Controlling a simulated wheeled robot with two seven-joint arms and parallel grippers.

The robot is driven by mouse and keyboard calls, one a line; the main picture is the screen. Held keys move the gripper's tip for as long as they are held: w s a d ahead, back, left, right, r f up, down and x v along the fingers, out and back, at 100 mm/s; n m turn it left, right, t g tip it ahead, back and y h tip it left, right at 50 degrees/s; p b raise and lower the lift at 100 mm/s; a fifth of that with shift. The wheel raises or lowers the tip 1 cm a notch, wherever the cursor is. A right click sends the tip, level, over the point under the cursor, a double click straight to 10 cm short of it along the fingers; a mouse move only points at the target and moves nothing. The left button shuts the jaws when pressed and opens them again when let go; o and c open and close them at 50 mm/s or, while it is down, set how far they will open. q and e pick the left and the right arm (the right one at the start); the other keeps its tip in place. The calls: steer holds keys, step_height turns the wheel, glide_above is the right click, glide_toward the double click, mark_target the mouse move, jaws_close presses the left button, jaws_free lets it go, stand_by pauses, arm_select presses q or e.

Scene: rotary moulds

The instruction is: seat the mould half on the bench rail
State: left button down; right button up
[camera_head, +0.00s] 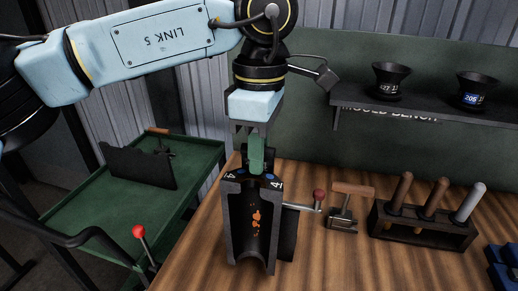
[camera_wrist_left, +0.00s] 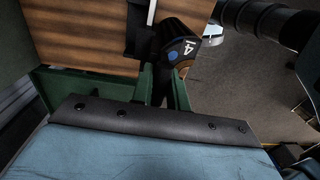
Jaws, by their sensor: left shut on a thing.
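The mould half (camera_head: 237,220) is a dark grey half-cylinder shell in the head view, held upright with its hollow side facing me and orange marks inside. Its top carries white lettering and blue dots, and this end also shows in the wrist view (camera_wrist_left: 183,50). My left gripper (camera_head: 256,168) points down with green fingers shut on the top of the mould half. A dark block (camera_head: 288,236) with a red-knobbed lever stands directly behind and right of it; it may be the bench rail, largely hidden. I cannot tell whether the mould half touches it. My right gripper is not in view.
On the wooden bench (camera_head: 350,265), a wooden-handled tool (camera_head: 342,212) and a rack (camera_head: 420,228) of several handled tools stand to the right. A shelf (camera_head: 430,108) with two dark cups is behind. A green cart (camera_head: 90,212) is at left.

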arm_select(q)
steer(key=shift+f+b, duration=0.5)
steer(key=shift+f, duration=0.05)
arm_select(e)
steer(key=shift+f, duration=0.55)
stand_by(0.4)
arm_select(q)
steer(key=c, duration=1.3)
jaws_free()
steer(key=shift+s, duration=0.1)
steer(key=shift+f, duration=0.3)
steer(key=r, duration=0.5)
steer(key=shift+w+r, duration=0.2)
steer(key=shift+r, duration=0.15)
step_height(320, 180, up, 7)
steer(key=shift+w+d+f+p, duration=0.1)
steer(key=shift+f+p, duration=0.05)
steer(key=shift+p, duration=0.6)
steer(key=shift+r, duration=0.7)
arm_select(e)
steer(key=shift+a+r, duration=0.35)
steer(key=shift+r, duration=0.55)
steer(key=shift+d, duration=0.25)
